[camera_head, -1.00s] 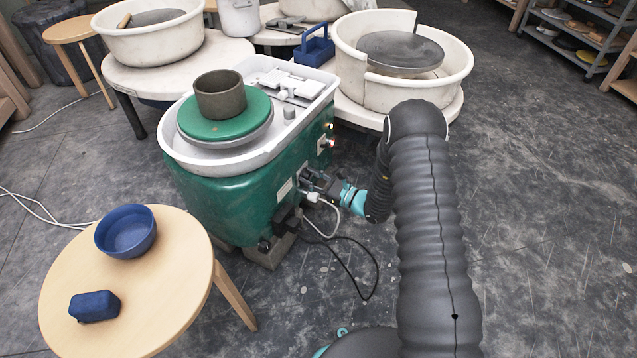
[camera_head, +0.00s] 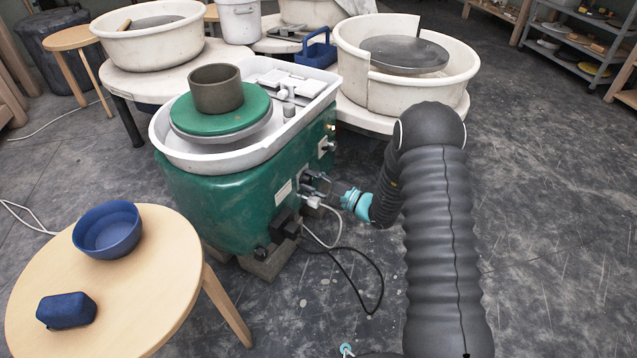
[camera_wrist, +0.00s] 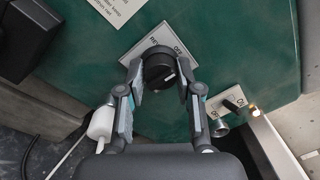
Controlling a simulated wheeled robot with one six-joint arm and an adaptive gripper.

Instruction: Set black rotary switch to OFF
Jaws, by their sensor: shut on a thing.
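The black rotary switch (camera_wrist: 158,70) sits on a white label plate (camera_wrist: 142,46) on the green side of the pottery wheel (camera_head: 215,205). In the wrist view, OFF reads at the plate's upper right and REV at its upper left. A short white mark on the knob points toward the lower right of that view. My gripper (camera_wrist: 160,82) is shut on the knob, one finger on each side. In the head view my gripper (camera_head: 322,189) is against the wheel's side panel, and the knob is too small to make out there.
A toggle switch (camera_wrist: 233,103) on its own plate is close to my right finger. A white plug (camera_wrist: 101,122) is beside my left finger. Cables hang below the panel. A round wooden table (camera_head: 150,300) with a blue bowl (camera_head: 108,230) stands at the left.

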